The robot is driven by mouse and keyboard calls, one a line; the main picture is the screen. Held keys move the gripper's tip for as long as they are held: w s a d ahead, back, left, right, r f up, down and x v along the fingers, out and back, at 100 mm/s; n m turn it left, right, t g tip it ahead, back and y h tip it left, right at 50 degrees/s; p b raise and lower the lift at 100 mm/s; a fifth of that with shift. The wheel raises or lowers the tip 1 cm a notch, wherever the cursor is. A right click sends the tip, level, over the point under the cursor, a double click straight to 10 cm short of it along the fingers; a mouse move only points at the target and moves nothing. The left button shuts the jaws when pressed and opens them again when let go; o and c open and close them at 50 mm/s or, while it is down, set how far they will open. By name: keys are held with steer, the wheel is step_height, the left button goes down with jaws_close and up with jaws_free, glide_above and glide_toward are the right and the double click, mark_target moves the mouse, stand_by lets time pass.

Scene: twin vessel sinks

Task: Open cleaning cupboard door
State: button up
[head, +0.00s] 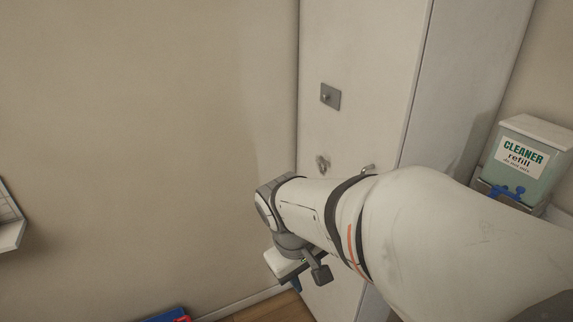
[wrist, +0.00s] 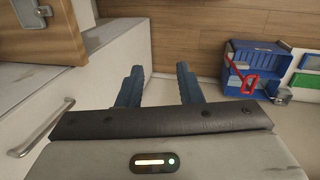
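A tall white cupboard (head: 365,60) stands against the wall in the head view, its front looking shut. A small grey metal plate with a knob (head: 330,97) is on its front, with a dark scuff below. My gripper (wrist: 159,84) has two blue fingers, spread apart with nothing between them, above the wooden floor. In the head view my arm hides the lower cupboard front and most of the gripper. In the wrist view a white panel with a metal bar handle (wrist: 42,127) is left of the fingers, apart from them. I cannot tell whether it belongs to the cupboard.
A cleaner refill box (head: 520,160) is right of the cupboard.

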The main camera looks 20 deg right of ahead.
steer(key=w+d+n+g+h+p, duration=0.4)
steer(key=d+n+h, duration=0.4)
steer(key=d, duration=0.6)
steer(key=w+d+f+n+t+h+p, duration=0.2)
steer(key=w+n+t+h, duration=0.15)
steer(key=w+n, duration=0.3)
steer(key=w+d+f+n+t+h+p, duration=0.2)
steer(key=w+n+t+h, duration=0.1)
steer(key=w+n+t, duration=0.3)
steer(key=p+x, duration=0.2)
steer(key=x, duration=0.5)
steer(key=shift+w+m+g, duration=0.35)
steer(key=shift+w+m, duration=0.05)
steer(key=shift+m, duration=0.05)
steer(key=shift+c, duration=0.4)
jaws_close()
